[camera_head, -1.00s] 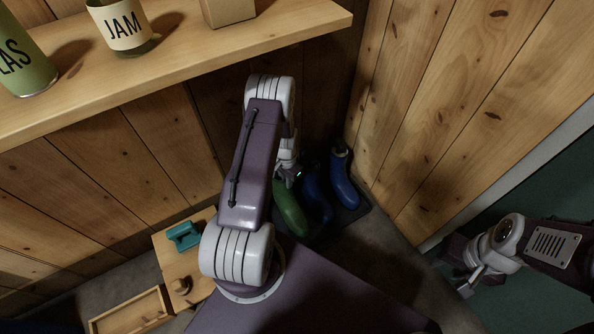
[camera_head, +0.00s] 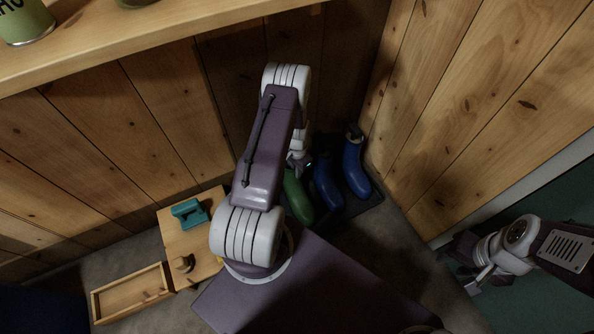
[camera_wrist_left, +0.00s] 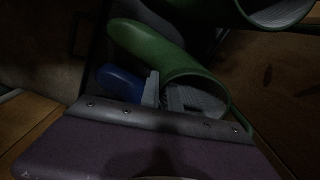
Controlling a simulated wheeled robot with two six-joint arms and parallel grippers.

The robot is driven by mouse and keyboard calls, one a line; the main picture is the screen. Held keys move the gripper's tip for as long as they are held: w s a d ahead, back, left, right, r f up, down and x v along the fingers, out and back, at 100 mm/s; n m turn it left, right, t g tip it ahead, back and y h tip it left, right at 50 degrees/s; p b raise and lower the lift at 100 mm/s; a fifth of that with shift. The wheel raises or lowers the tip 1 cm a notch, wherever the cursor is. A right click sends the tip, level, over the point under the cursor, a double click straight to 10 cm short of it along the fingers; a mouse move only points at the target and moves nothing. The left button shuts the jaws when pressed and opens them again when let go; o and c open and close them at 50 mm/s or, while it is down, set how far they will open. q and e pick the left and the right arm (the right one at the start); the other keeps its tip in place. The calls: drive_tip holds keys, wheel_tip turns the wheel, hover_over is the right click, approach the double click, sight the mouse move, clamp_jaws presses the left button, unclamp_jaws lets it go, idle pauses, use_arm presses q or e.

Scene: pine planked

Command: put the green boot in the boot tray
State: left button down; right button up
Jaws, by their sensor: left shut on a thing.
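A green boot (camera_head: 298,197) is in the back corner, left of the blue boots in the head view. My left gripper (camera_head: 300,165) is at its top end, partly hidden by my arm. In the left wrist view my fingers (camera_wrist_left: 162,92) are shut at the rim of the green boot (camera_wrist_left: 150,45), whose opening faces the camera. The dark boot tray (camera_head: 350,210) lies under the blue boots; whether the green boot touches it is unclear. My right gripper (camera_head: 476,276) is low at the right, away from the boots; its finger gap is unclear.
Two blue boots, one in the middle (camera_head: 326,184) and one at the right (camera_head: 355,166), stand beside the wooden wall. Another green boot (camera_wrist_left: 275,12) shows at the wrist view's top right. A wooden stand (camera_head: 190,240) and open wooden box (camera_head: 130,293) are at left. A shelf (camera_head: 150,35) overhangs.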

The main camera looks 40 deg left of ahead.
use_arm(q)
drive_tip(key=shift+f+b, duration=0.4)
drive_tip(key=shift+f, duration=0.1)
idle(0.3)
drive_tip(key=c, duration=1.5)
unclamp_jaws()
wheel_tip(320, 180, up, 9)
drive_tip(key=p, duration=0.5)
drive_tip(key=shift+r, duration=0.1)
